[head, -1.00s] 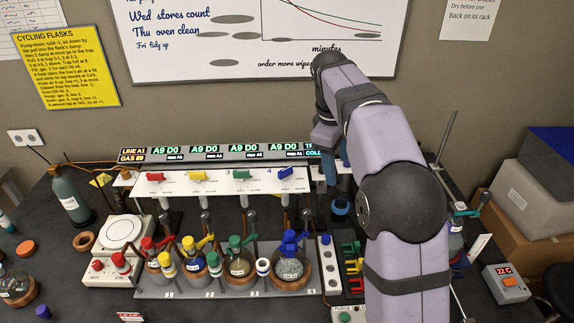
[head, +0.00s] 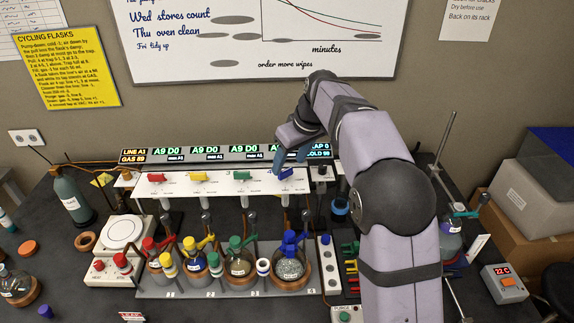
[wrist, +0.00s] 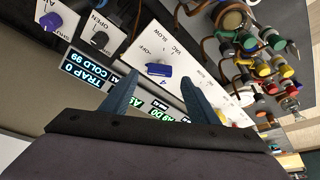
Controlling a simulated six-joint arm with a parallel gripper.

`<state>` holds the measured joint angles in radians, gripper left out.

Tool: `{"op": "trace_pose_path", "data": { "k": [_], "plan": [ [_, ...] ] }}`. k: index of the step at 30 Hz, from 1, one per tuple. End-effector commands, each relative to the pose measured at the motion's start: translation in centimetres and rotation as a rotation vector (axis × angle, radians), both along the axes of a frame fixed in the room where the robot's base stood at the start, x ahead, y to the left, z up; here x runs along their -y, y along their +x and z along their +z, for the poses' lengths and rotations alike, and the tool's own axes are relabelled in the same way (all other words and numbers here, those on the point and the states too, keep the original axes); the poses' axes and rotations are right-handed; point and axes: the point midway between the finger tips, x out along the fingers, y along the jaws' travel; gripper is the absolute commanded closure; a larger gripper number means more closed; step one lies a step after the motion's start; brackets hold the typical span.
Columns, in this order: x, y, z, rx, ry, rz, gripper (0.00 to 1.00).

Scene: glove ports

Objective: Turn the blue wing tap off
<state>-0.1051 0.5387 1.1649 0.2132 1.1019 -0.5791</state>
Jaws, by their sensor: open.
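The blue wing tap (head: 286,174) is at the right end of the white tap panel (head: 222,185), by the number 4. In the wrist view the blue wing tap (wrist: 158,70) lies across the gap just past my fingertips, with lettering for vac, slow and what looks like off around it. I cannot tell which mark it points to. My gripper (head: 291,160) is open and empty above the panel's right end. In the wrist view its two blue fingers (wrist: 159,80) flank the tap's near side, apart from it as far as I can see.
Red (head: 155,177), yellow (head: 197,177) and green (head: 242,175) wing taps share the panel. The display strip (head: 222,151) runs behind it. Glass flasks with coloured taps (head: 290,265) stand in front. Another blue knob (wrist: 50,22) shows in the wrist view.

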Motion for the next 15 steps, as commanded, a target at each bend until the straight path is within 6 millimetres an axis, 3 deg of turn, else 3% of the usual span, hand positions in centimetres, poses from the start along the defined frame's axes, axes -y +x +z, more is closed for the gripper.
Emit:
{"op": "trace_pose_path", "data": {
  "k": [9,15],
  "plan": [
    [-0.7,1.0,-2.9,-0.001,-0.001,0.000,0.45],
    [-0.8,1.1,-3.4,0.000,0.000,0.000,0.45]
  ]
}}
